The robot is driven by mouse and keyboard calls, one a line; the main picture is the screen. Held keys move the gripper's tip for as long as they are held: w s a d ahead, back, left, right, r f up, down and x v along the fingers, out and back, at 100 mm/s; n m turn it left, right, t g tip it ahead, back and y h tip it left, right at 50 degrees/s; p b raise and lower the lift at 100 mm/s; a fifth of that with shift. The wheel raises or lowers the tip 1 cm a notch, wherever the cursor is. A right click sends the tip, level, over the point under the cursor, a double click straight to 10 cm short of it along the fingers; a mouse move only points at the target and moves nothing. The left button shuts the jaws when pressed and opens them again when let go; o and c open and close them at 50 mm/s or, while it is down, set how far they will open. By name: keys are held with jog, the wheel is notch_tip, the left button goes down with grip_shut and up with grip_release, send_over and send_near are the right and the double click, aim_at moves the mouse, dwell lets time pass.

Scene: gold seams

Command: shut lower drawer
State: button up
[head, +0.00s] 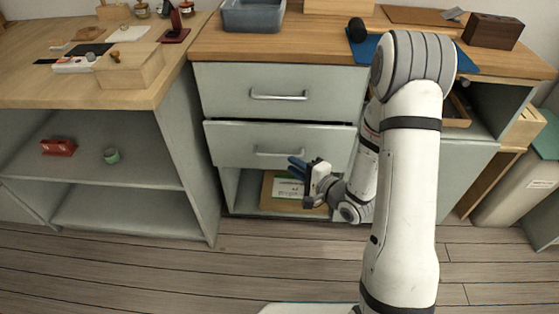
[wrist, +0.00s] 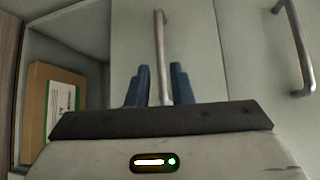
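The lower drawer (head: 235,145) is the pale grey front below the upper drawer (head: 225,85). It stands slightly out, with a dark gap along its top edge. Its metal bar handle (head: 262,152) shows partly in the head view. In the wrist view the same handle (wrist: 159,50) runs upright between my gripper's two blue fingers. My gripper (head: 296,166) is at the right part of this handle, in front of the drawer. In the wrist view my gripper (wrist: 159,84) is open, with a finger on each side of the bar. I cannot tell whether either finger touches it.
The upper drawer's handle (head: 279,96) is above. Under the lower drawer is an open compartment with a brown box (head: 268,192) bearing a white label. Open shelves with a red object (head: 58,147) and a green item (head: 112,156) stand left. The wooden floor (head: 200,270) in front is clear.

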aim_at(281, 157)
jog(key=b+x, duration=0.2)
jog(key=x, duration=0.5)
jog(key=shift+w+a, duration=0.1)
jog(key=shift+a, duration=0.05)
grip_shut()
